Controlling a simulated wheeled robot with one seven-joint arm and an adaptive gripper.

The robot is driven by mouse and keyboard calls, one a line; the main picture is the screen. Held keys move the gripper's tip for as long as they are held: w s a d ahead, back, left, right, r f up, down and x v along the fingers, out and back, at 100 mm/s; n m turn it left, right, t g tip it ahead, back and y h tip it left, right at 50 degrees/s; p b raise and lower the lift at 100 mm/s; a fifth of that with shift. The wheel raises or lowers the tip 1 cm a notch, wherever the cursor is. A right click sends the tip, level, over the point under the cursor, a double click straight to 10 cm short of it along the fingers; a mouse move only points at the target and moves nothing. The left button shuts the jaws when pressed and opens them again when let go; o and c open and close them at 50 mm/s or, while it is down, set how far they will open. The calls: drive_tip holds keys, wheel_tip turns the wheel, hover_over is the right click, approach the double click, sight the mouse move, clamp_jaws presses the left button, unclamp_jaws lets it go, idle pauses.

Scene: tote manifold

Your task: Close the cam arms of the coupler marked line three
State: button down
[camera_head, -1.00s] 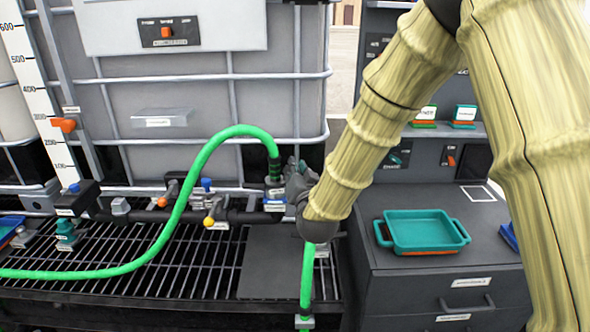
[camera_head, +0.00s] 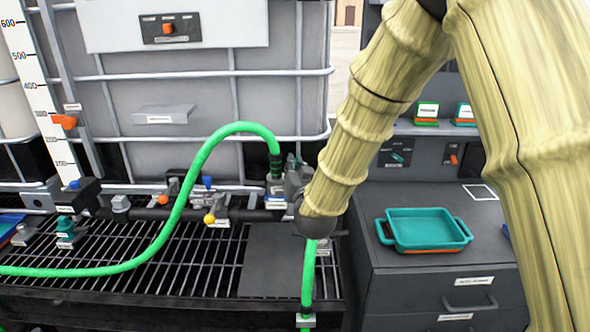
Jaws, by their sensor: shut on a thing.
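The green hose (camera_head: 180,208) arches over the grate and ends downward in a coupler (camera_head: 276,186) at the right end of the dark manifold pipe. A small label sits below the coupler, too small to read, so I cannot tell whether it is line three. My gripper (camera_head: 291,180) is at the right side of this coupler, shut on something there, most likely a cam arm. The fingertips and the cam arms are mostly hidden by my wrist and are too small to make out.
A second green hose (camera_head: 308,275) hangs below my wrist. A teal tray (camera_head: 424,229) sits on the grey cabinet (camera_head: 440,283) at right. The dark plate (camera_head: 278,262) is bare.

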drive_tip(key=c, duration=1.8)
unclamp_jaws()
drive_tip(key=v, duration=1.2)
